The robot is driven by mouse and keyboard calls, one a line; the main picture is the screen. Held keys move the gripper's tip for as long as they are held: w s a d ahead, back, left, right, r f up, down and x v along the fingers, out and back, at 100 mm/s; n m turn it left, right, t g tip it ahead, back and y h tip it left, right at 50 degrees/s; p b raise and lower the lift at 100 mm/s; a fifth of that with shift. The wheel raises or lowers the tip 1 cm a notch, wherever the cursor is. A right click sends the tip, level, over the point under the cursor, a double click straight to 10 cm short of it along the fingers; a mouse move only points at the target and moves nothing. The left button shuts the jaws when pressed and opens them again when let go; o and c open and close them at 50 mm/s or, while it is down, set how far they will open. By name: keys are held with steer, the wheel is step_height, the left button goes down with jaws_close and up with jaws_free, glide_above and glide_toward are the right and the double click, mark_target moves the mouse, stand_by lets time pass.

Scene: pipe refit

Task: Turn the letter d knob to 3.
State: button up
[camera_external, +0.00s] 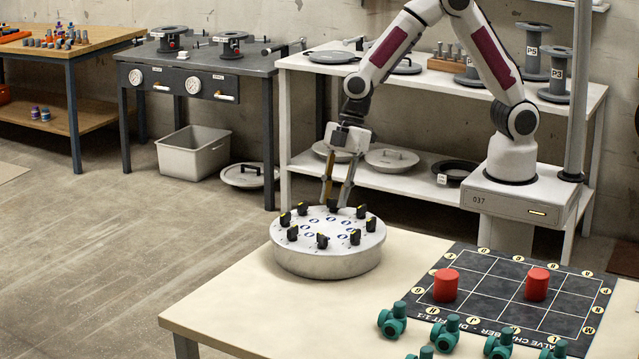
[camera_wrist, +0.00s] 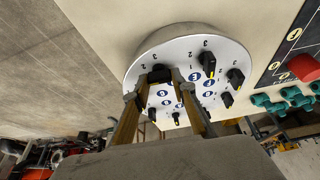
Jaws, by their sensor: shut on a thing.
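A round, pale grey dial drum (camera_external: 325,262) stands on the near table, with several black knobs around its top. My gripper (camera_external: 334,203) reaches down to the drum's far edge and is shut on a black knob there. In the wrist view the same knob (camera_wrist: 161,73) sits between my two fingertips (camera_wrist: 161,78). The letter beside the held knob is too unclear to read, and its pointer is hidden. Other knobs (camera_wrist: 207,65) show yellow pointer marks, with blue lettered discs inside the ring and numbers such as 2 and 3 near the rim (camera_wrist: 206,43).
The neighbouring knobs (camera_external: 285,219) stand close on the drum. To the right are a black lettered mat (camera_external: 495,285) with two red cylinders (camera_external: 447,285) and several green valves (camera_external: 393,319). The table's left part (camera_external: 235,305) is clear. A white shelf unit (camera_external: 445,80) stands behind.

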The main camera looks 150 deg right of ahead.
steer(key=shift+a+m+g+h, duration=0.15)
steer(key=shift+m+h, duration=0.25)
steer(key=shift+m, duration=0.7)
steer(key=shift+m+g+h, duration=0.15)
steer(key=shift+m+h, duration=0.25)
steer(key=shift+m, duration=0.7)
steer(key=shift+w+a+m+g+h, duration=0.1)
steer(key=shift+m+g+h, duration=0.2)
steer(key=shift+m, duration=0.8)
steer(key=shift+m+g+h, duration=0.2)
steer(key=shift+m+h, duration=0.2)
steer(key=shift+m, duration=0.7)
steer(key=shift+m+g+h, duration=0.3)
steer(key=shift+m+g, duration=0.3)
steer(key=shift+m, duration=1.1)
steer(key=shift+w+m, duration=0.1)
steer(key=shift+m, duration=0.3)
steer(key=shift+m+g, duration=0.8)
steer(key=shift+m, duration=1)
steer(key=shift+a+m, duration=0.1)
steer(key=shift+m, duration=0.2)
steer(key=o, duration=1.1)
steer(key=shift+w, duration=0.1)
